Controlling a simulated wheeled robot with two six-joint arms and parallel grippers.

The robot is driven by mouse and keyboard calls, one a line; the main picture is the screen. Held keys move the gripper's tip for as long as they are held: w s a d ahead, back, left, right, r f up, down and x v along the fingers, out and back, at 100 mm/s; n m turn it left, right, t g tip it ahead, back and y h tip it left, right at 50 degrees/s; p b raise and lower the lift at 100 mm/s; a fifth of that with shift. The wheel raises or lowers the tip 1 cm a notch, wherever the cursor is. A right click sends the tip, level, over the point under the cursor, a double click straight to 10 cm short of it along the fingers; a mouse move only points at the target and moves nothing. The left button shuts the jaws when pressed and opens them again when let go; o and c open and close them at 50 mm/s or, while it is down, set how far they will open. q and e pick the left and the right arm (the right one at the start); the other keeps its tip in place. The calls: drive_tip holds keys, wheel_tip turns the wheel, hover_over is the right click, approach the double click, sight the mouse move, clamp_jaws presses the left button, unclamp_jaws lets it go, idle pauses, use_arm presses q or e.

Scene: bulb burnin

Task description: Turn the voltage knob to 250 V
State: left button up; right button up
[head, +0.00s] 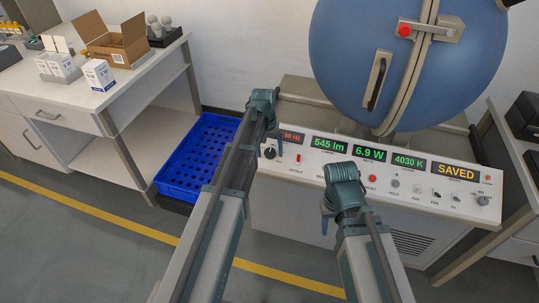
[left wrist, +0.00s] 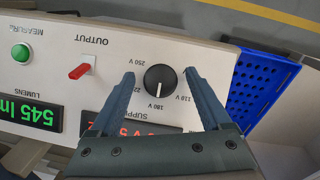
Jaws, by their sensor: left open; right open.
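The black voltage knob (left wrist: 160,79) is on the sloping white panel, upside down in the left wrist view. Its white mark points down in that view, toward the 180 V label; 250 V is on its upper left and 110 V on its lower right. My left gripper (left wrist: 159,73) is open, with one finger on each side of the knob and visible gaps between. In the head view the knob (head: 270,150) shows just below my left gripper (head: 268,125). My right gripper (head: 340,195) is over the panel's middle, open, its fingers mostly hidden.
A red output switch (left wrist: 80,71) and a green button (left wrist: 21,52) are beside the knob. Displays read 545 lm, 6.9 W, 4030 K and SAVED. A blue sphere (head: 400,60) stands behind the panel. A blue crate (head: 200,150) is at the left.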

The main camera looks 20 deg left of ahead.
use_arm(q)
clamp_jaws()
idle(0.4)
